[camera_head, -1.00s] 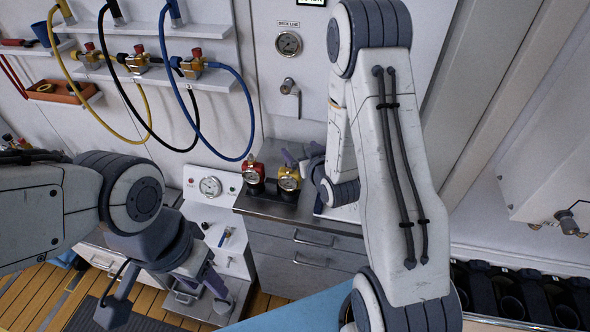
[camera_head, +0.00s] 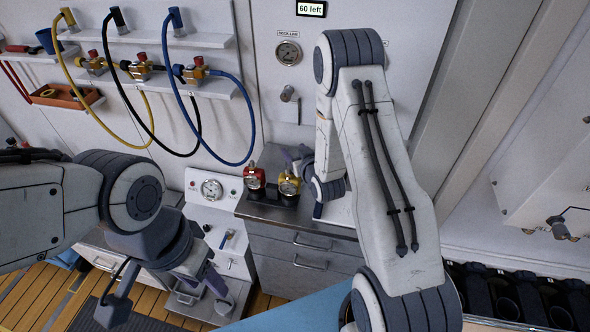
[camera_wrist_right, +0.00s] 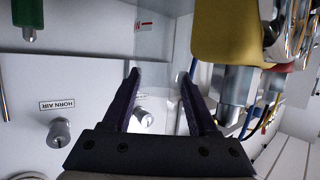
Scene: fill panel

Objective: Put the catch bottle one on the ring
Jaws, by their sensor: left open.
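My right gripper (camera_head: 297,158) is over the steel counter, close to the red and yellow gauge units. In the right wrist view its two dark fingers (camera_wrist_right: 160,78) stand apart. A clear, see-through body (camera_wrist_right: 166,45) shows between and beyond them; I cannot tell whether it is the catch bottle or whether the fingers grip it. My left gripper (camera_head: 166,296) is low at the left, open, in front of the white panel stand. I cannot make out which part is the ring.
A red gauge unit (camera_head: 254,178) and a yellow one (camera_head: 288,183) stand on the steel counter (camera_head: 325,230). Yellow, black and blue hoses (camera_head: 205,160) hang from the wall shelves. A "60 left" display (camera_head: 311,9) is on the wall. Dark holders (camera_head: 500,290) line the right.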

